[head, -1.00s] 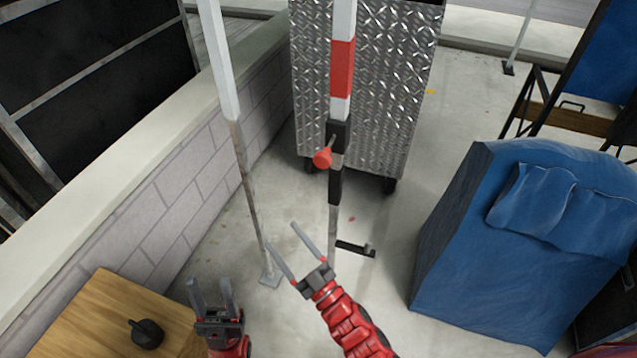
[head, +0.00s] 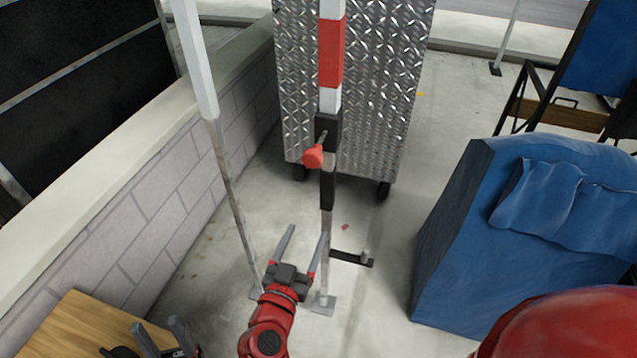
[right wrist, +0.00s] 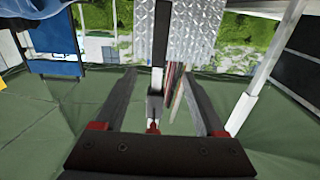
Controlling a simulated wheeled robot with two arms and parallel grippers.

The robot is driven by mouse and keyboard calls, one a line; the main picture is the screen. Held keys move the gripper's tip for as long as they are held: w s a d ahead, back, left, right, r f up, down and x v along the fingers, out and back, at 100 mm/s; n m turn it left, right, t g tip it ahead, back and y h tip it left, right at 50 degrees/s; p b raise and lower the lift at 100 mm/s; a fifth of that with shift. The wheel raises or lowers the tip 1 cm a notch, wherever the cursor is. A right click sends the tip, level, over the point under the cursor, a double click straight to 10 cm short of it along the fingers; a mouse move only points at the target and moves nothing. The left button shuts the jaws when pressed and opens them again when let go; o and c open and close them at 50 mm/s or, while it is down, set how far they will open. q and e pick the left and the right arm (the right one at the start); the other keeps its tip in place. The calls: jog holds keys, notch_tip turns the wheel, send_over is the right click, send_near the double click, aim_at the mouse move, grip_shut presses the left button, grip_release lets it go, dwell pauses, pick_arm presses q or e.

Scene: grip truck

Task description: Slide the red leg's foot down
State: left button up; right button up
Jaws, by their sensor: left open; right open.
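The red leg (head: 330,55) is an upright pole with a red band between white sections. Below are a black clamp with a red knob (head: 313,156), a black sleeve, and a thin grey lower part ending in a flat foot (head: 323,303) on the floor. My right gripper (head: 306,234) is open near the lower part; one finger is left of the pole, the other overlaps it in view. In the right wrist view the leg (right wrist: 158,62) stands ahead between the open fingers (right wrist: 165,85), apart from them. My left gripper (head: 157,324) is open and empty at bottom left.
A second white-and-grey pole (head: 230,175) stands to the left, near a block wall (head: 150,225). A diamond-plate cart (head: 385,90) is behind the leg. A black bracket (head: 350,258) sticks out beside it. A wooden table (head: 75,325) and a blue-covered block (head: 450,260) flank the free floor.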

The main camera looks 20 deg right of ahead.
aim_at(326, 187)
jog(key=p+x, duration=0.3)
jog(key=x, duration=1.3)
jog(key=shift+w+d+r, duration=0.1)
jog(key=shift+w+d, duration=0.3)
jog(key=shift+w, duration=0.1)
grip_shut()
dwell(0.4)
jog(key=shift+f, duration=0.2)
